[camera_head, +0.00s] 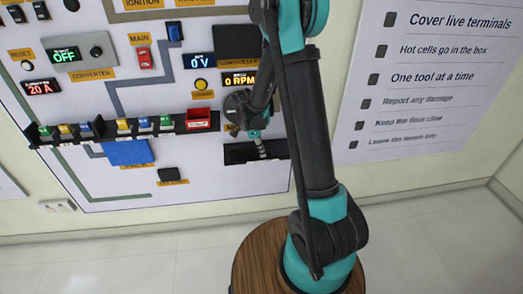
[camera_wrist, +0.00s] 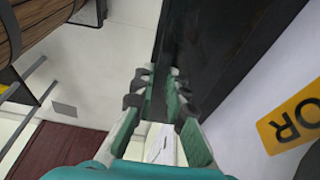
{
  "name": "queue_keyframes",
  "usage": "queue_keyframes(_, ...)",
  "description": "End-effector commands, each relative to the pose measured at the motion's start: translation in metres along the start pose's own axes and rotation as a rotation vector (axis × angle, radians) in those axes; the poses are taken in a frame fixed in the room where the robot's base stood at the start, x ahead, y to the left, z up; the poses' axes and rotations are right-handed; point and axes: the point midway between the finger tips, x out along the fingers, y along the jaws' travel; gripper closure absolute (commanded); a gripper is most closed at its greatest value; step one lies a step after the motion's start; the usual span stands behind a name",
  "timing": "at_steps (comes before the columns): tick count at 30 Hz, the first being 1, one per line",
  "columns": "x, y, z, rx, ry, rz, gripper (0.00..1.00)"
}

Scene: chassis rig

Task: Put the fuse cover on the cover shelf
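A blue rectangular plate (camera_head: 127,152) sits on the wall panel below the row of fuses; it may be the fuse cover, but its label is too small to read. A dark ledge (camera_head: 238,154) juts from the panel to its right; I cannot tell if it is the cover shelf. My gripper (camera_head: 260,146) is just in front of this ledge, well right of the blue plate. In the wrist view, my gripper (camera_wrist: 162,76) has its two fingers apart with nothing visible between the tips. A large dark surface (camera_wrist: 210,45), probably the ledge, lies beyond the fingertips.
A dark rail (camera_head: 170,132) carries several coloured fuses and a red bin (camera_head: 199,119). A small black block (camera_head: 168,174) is low on the panel. A rules sign (camera_head: 430,80) hangs at right. An orange label ending in "OR" (camera_wrist: 295,120) is near my gripper. The floor below looks clear.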

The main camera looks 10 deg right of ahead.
Motion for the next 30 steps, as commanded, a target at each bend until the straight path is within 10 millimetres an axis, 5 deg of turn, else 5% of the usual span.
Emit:
queue_keyframes(4, 0.000, 0.000, 0.000, 0.000, 0.000, 0.000, 0.68)
queue_keyframes(17, -0.009, 0.000, 0.000, -0.001, 0.000, 0.000, 0.68)
queue_keyframes(30, -0.091, 0.001, 0.000, -0.001, 0.000, 0.000, 0.68)
